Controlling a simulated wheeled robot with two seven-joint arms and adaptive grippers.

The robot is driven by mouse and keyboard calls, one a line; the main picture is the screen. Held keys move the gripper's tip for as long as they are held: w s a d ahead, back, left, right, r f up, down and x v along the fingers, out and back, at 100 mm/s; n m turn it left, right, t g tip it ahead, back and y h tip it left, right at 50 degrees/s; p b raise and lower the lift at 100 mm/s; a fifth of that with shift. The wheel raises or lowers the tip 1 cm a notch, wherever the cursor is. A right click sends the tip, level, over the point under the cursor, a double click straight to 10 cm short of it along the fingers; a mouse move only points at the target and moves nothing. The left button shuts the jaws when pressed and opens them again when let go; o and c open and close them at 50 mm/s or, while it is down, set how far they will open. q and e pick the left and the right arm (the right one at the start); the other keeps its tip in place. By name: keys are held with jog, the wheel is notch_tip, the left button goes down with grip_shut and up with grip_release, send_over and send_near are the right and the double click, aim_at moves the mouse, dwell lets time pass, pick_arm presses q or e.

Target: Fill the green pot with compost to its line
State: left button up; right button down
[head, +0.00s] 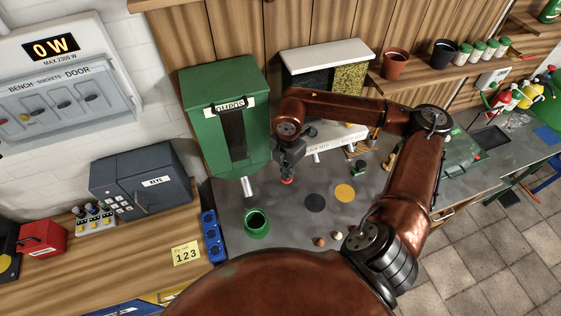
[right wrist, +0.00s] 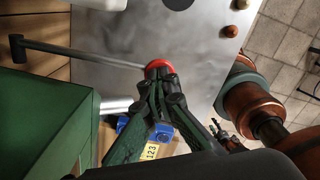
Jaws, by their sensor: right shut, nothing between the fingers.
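The green pot (head: 257,222) stands upright on the grey bench below the metal spout (head: 247,187) of the green compost dispenser (head: 224,120). Its inside looks dark; I cannot make out a line or a compost level. My right gripper (head: 289,172) is shut and empty, at a red knob (head: 287,181) right of the spout. In the right wrist view, the shut fingertips (right wrist: 160,85) are right against or just short of the red knob (right wrist: 158,65), which ends a grey rod (right wrist: 85,54). Contact is unclear. The pot is not visible there. My left gripper is out of view.
A blue socket strip (head: 212,236) and a yellow note (head: 186,254) lie left of the pot. Dark (head: 315,202) and yellow (head: 345,193) discs mark the bench to the right. Small balls lie at the front.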

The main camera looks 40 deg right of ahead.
jog(key=shift+f+b, duration=1.35)
jog(key=shift+f, duration=0.4)
jog(key=shift+r, duration=0.1)
jog(key=shift+r+p, duration=1.55)
jog(key=shift+r, duration=1.6)
jog(key=shift+f, duration=0.1)
